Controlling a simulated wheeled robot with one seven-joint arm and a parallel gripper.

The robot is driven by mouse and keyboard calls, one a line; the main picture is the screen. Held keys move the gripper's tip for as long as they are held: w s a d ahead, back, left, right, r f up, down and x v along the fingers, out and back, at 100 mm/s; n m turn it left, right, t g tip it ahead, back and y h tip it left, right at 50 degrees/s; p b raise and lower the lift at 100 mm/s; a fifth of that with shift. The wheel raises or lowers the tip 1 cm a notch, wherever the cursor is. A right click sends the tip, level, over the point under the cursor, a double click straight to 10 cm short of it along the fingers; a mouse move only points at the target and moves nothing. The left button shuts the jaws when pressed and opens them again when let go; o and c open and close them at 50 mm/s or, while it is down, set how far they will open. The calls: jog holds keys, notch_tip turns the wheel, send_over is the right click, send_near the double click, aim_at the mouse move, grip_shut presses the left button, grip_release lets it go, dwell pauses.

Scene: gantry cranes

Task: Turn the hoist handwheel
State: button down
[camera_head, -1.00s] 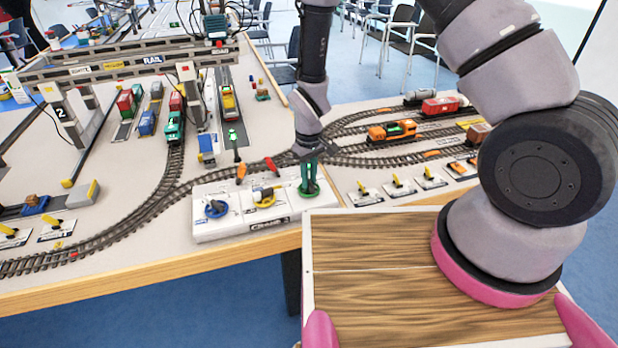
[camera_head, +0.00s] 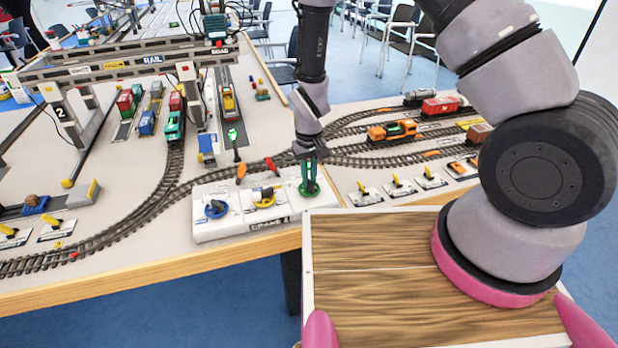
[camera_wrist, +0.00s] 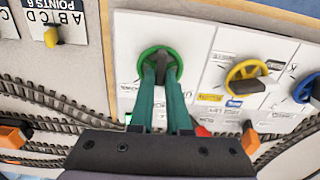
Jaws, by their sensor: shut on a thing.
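The green handwheel (camera_head: 310,193) is at the right end of the white control panel (camera_head: 240,225). In the wrist view the green handwheel (camera_wrist: 158,49) is a round rim with a grey knob part at its middle. My gripper (camera_head: 309,182) points down over it. Its two green fingers (camera_wrist: 160,72) reach into the rim and are shut on the grey middle part, which they partly hide. A yellow handwheel (camera_head: 264,202) and a blue handwheel (camera_head: 215,209) sit to the left on the same panel. I cannot read which label says hoist.
Orange (camera_head: 241,171) and red (camera_head: 271,164) levers stand just behind the panel, close to my gripper. Railway tracks (camera_head: 160,195) curve behind. Small yellow switch levers (camera_head: 397,181) stand to the right. Gantry cranes (camera_head: 130,65) stand at the back left.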

jog(key=m, duration=0.3)
jog(key=shift+m, duration=0.3)
dwell(0.3)
jog(key=c, duration=0.9)
grip_release()
notch_tip(320, 180, up, 11)
jog(key=shift+f, duration=0.1)
